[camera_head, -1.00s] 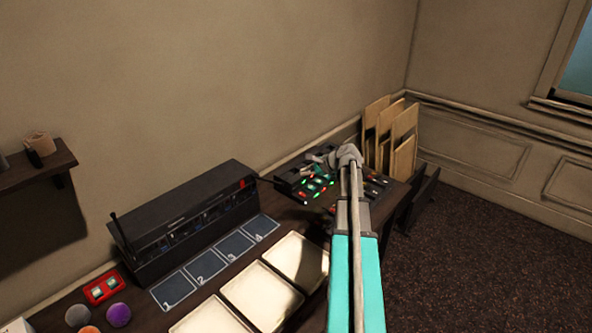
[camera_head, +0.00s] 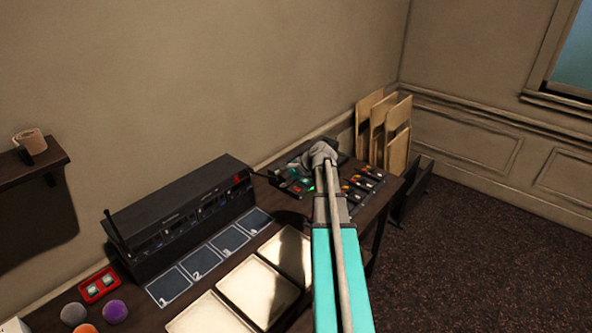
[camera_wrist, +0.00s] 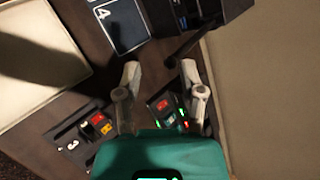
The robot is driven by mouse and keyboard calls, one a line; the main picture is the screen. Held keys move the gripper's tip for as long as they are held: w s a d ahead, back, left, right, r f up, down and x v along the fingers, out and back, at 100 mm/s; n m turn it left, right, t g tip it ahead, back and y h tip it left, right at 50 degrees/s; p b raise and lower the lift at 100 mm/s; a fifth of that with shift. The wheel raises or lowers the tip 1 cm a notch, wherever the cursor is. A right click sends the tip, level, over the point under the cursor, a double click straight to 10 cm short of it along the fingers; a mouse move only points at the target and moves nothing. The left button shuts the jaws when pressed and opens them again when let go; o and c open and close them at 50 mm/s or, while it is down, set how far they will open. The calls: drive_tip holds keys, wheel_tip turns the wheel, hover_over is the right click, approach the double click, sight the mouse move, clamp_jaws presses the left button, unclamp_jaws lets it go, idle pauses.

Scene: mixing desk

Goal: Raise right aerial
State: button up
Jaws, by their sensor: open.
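The black radio box (camera_head: 180,215) stands at the back of the desk. Its left aerial (camera_head: 114,228) sticks up, slightly tilted, at the left end. In the wrist view the right aerial (camera_wrist: 188,46) is a dark rod reaching out from the box (camera_wrist: 222,10) at the top. Its free end lies just ahead of the fingertips, nearer the right one. My gripper (camera_wrist: 160,72) is open, with a finger on each side and nothing held between them. Contact with the aerial cannot be told. In the head view my arm largely hides the gripper.
A mixing panel (camera_head: 360,182) with lit buttons lies under my arm. Numbered dark squares (camera_head: 229,237) and cream trays (camera_head: 258,290) lie in front of the box. A red switch box (camera_head: 99,285) and coloured balls (camera_head: 115,312) are at left. Boards (camera_head: 377,125) lean behind the desk.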

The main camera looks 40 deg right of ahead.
drive_tip(key=s+a+f+n+g, duration=0.1)
drive_tip(key=a+n+g, duration=0.15)
drive_tip(key=a, duration=0.45)
drive_tip(key=s+a+f+n+g+h, duration=0.1)
drive_tip(key=s+a+f+n, duration=0.15)
drive_tip(key=a, duration=0.45)
drive_tip(key=s+a+f+n+g, duration=0.1)
drive_tip(key=a+n+g, duration=0.1)
drive_tip(key=a+n, duration=0.35)
drive_tip(key=s+a+f+n+g+h, duration=0.1)
drive_tip(key=s+a+n+h, duration=0.3)
drive_tip(key=s+a+n, duration=0.4)
drive_tip(key=shift+s+a+f+g, duration=0.4)
drive_tip(key=shift+s+a+g, duration=0.7)
drive_tip(key=shift+a, duration=2.6)
drive_tip(key=shift+s+t, duration=0.15)
drive_tip(key=shift+t, duration=0.1)
